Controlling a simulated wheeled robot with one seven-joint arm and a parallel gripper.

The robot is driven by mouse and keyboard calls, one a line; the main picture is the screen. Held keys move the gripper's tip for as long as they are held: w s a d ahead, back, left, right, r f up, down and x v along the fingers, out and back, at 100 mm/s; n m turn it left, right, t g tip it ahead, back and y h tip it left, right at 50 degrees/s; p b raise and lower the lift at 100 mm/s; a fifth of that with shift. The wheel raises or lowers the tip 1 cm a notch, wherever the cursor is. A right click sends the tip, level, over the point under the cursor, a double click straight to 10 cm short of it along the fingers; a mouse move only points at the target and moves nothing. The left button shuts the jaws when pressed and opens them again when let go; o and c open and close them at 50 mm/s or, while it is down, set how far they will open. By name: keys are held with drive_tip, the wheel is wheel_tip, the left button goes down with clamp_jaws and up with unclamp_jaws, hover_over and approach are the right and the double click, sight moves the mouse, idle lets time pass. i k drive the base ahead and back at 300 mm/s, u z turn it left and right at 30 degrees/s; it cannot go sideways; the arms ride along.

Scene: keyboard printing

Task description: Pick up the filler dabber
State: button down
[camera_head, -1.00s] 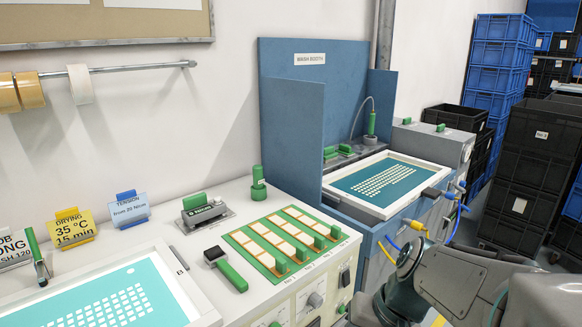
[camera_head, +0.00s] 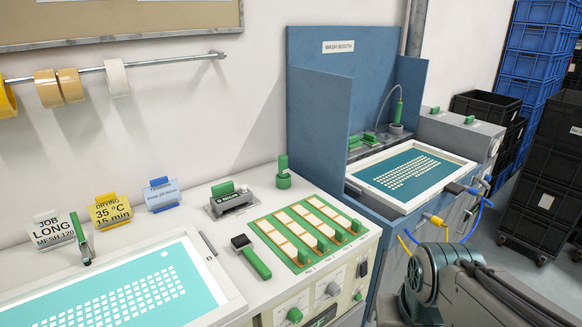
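I cannot tell for sure which tool is the filler dabber. A small green cylinder (camera_head: 284,180) stands upright at the back of the white bench, beside the blue booth. A tool with a dark square head and green handle (camera_head: 256,263) lies on the bench left of a green-framed board. A slim green pen-like tool (camera_head: 77,232) stands tilted at the back edge of a framed teal screen (camera_head: 205,262) at the left. My arm shows at the lower right, but my gripper is outside the picture.
The green-framed board (camera_head: 263,223) holds several white strips with green handles. A grey device with a green top (camera_head: 229,200) stands behind it. Label cards (camera_head: 110,211) line the back left. The blue wash booth (camera_head: 318,110) holds a second teal screen. Stacked crates (camera_head: 553,205) stand at the right.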

sight(283, 170)
drive_tip(key=u, duration=1.55)
drive_tip(key=k, duration=0.5)
drive_tip(key=z, duration=2.25)
drive_tip(key=i, duration=1.75)
drive_tip(key=u, duration=0.1)
